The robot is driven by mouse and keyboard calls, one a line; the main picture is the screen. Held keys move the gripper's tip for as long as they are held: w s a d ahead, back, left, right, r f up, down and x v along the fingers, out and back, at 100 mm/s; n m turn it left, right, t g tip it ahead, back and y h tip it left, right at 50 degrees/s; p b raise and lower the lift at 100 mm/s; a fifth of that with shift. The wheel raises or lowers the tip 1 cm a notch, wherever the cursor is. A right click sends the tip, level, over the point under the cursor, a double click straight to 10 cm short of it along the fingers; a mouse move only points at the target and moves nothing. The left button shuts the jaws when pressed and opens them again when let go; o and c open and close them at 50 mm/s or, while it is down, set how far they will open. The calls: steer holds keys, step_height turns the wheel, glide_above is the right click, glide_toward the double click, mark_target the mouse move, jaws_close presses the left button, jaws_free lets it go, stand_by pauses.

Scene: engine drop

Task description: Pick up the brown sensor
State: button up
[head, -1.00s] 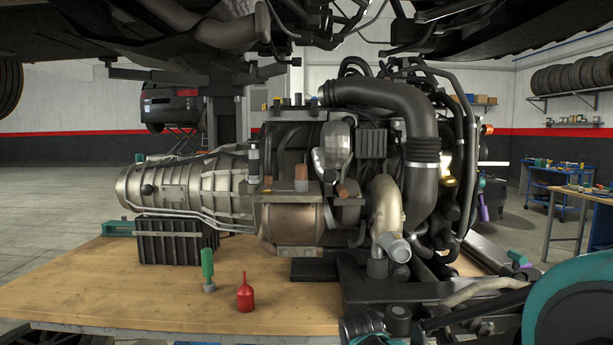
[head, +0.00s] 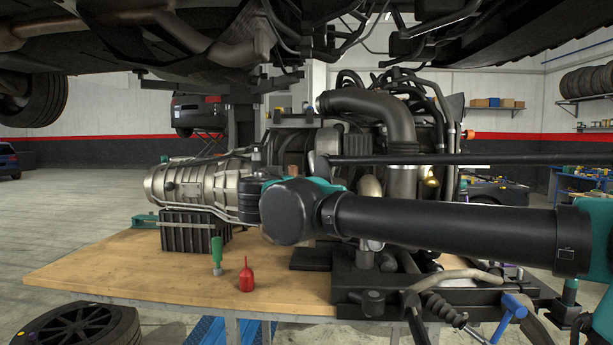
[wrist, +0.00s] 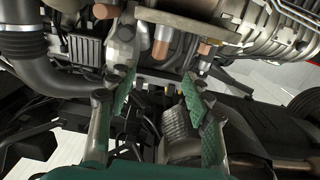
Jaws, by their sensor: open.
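Three brown or copper-coloured parts show on the engine in the wrist view. The largest brown sensor (wrist: 161,42) is a short cylinder in the upper middle, with another copper part (wrist: 104,10) to its left and a smaller one (wrist: 202,55) to its right. I cannot tell for certain which is the task's sensor. My gripper (wrist: 158,82) is open, its green-padded fingers spread and nothing between them. In the picture, the largest brown part lies just above the gap between the fingertips. In the head view my arm covers most of this area and the fingers are hidden.
The engine with its silver gearbox (head: 190,184) and black hose (head: 398,130) crowds the space. A wooden bench (head: 130,268) carries a green-handled tool (head: 217,254) and a red bottle (head: 246,276). The vehicle underside (head: 150,40) hangs above. A tyre (head: 80,328) lies at lower left.

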mark_target(293, 171)
steer(key=w, duration=0.8)
steer(key=w+r, duration=0.1)
steer(key=w, duration=0.2)
steer(key=shift+w, duration=0.4)
steer(key=w, duration=0.5)
steer(key=shift+d+f, duration=0.3)
jaws_close()
